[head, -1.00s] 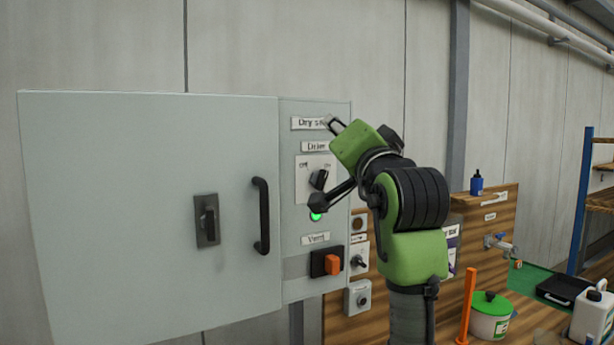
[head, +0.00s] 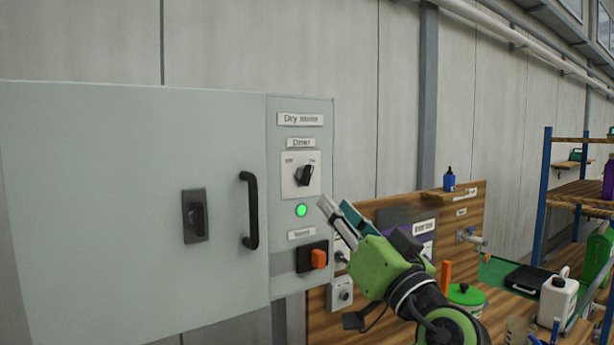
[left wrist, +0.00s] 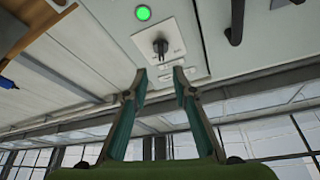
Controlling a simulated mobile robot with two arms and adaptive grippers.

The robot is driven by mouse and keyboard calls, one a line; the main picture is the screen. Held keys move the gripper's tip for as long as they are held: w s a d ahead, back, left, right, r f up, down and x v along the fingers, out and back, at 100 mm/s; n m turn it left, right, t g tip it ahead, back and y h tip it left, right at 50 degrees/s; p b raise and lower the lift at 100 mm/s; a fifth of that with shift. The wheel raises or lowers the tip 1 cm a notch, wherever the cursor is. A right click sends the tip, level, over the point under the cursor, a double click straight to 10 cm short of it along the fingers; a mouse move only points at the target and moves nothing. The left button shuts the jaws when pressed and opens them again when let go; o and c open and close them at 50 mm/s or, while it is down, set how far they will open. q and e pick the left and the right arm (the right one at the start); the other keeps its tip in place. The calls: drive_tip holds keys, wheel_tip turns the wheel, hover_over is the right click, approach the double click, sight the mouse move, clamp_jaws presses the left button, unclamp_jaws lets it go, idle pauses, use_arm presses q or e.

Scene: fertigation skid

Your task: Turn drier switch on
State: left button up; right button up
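The drier switch (head: 304,175) is a black rotary knob on a white plate below the "Drier" label on the grey cabinet's side panel. Its upper end tilts right, toward the "On" mark. A green lamp (head: 301,210) glows below it. My left gripper (head: 336,205) is below and right of the switch, apart from it, with its fingers spread and nothing between them. In the left wrist view the switch (left wrist: 160,46) shows beyond the two fingertips (left wrist: 159,74), and the green lamp (left wrist: 143,13) is lit. My right gripper is not in view.
The cabinet door has a black handle (head: 250,210) and a latch (head: 195,215). An orange vent switch (head: 318,259) sits below the lamp, near my left gripper. A wooden board (head: 440,205) with fittings and a shelf rack (head: 545,200) stand to the right.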

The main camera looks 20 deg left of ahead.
sight(309, 177)
use_arm(q)
drive_tip(key=p+x, duration=0.4)
drive_tip(key=x, duration=0.5)
drive_tip(key=shift+w+a+r, duration=0.1)
drive_tip(key=shift+a+r, duration=0.15)
drive_tip(key=shift+a, duration=0.05)
drive_tip(key=shift+w+a, duration=0.25)
clamp_jaws()
